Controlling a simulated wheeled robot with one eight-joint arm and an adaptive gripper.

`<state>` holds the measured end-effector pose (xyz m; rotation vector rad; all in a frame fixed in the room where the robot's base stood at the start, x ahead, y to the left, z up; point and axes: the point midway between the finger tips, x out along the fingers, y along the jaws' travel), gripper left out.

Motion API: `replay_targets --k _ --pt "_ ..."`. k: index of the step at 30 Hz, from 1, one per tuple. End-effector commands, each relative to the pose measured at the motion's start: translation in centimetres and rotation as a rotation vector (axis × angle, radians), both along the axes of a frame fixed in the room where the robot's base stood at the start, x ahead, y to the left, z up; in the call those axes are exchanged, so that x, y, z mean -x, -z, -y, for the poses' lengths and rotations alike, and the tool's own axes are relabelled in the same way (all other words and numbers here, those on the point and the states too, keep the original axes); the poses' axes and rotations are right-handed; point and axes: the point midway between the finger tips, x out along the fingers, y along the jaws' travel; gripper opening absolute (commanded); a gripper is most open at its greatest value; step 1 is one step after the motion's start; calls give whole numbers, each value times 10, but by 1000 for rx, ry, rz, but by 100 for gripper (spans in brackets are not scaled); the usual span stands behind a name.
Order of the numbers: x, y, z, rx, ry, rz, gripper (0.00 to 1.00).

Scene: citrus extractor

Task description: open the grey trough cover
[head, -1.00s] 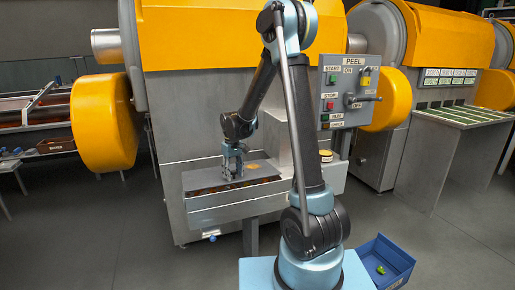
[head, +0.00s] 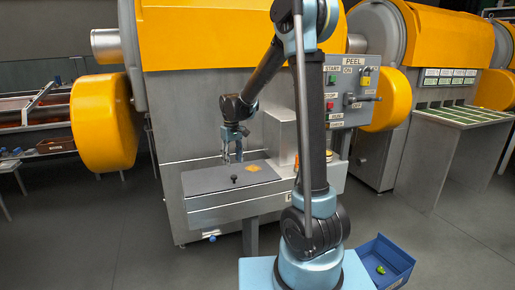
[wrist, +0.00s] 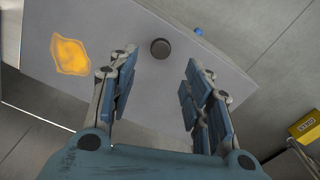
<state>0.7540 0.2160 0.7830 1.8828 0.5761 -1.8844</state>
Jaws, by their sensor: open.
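The grey trough cover (head: 208,181) lies flat over the trough (head: 225,208) at the front of the machine. It has a dark round knob (head: 234,180) near its front edge and an orange mark (head: 252,168). My gripper (head: 233,160) is open and empty, above the back part of the cover and apart from the knob. In the wrist view the knob (wrist: 160,49) shows just beyond and between the open fingertips (wrist: 158,76), with the cover (wrist: 112,30) behind them. The trough's inside is hidden.
A control panel (head: 348,100) with a lever stands right of the trough, beside a grey upright box (head: 280,137). A blue bin (head: 388,262) holding a green item is at the lower right. The floor (head: 110,245) left of the trough is clear.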

Motion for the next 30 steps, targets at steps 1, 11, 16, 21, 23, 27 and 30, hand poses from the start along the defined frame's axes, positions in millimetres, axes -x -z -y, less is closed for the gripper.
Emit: replay_targets --k 1,11,16,21,23,27,30 --pt "0 -9 0 0 0 0 45" --pt "0 -62 0 0 -1 0 45" --pt "7 -80 8 -1 12 3 45" --pt "22 -85 25 -5 39 12 45" --pt "28 -86 31 -6 49 16 45" --pt "40 -90 44 -9 73 24 45" --pt "50 -92 54 -11 89 29 45"
